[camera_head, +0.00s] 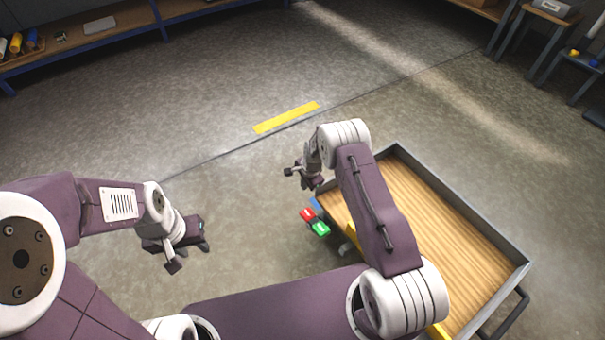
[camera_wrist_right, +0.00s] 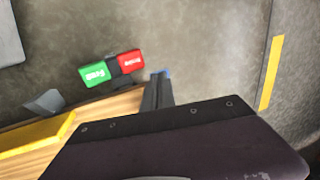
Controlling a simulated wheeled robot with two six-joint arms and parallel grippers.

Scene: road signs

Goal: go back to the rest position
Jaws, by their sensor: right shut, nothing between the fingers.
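My right gripper (camera_head: 316,183) is near the far left corner of the wood-floored tray in the head view. In the right wrist view its dark fingers (camera_wrist_right: 157,92) are together, with nothing seen between them. My left gripper (camera_head: 188,245) hangs over bare floor at the left, apart from the tray; its finger gap is not clear. A red block (camera_head: 307,214) and a green block (camera_head: 320,229) with white lettering sit side by side just left of the tray. Both show in the right wrist view, red (camera_wrist_right: 130,64) and green (camera_wrist_right: 94,74).
The grey-rimmed tray (camera_head: 465,220) has a mostly bare wooden floor and a dark handle (camera_head: 505,316). A yellow piece (camera_head: 349,240) is partly hidden by my right arm. A yellow floor strip (camera_head: 286,117) lies beyond. Shelves (camera_head: 120,25) line the back; open floor lies between.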

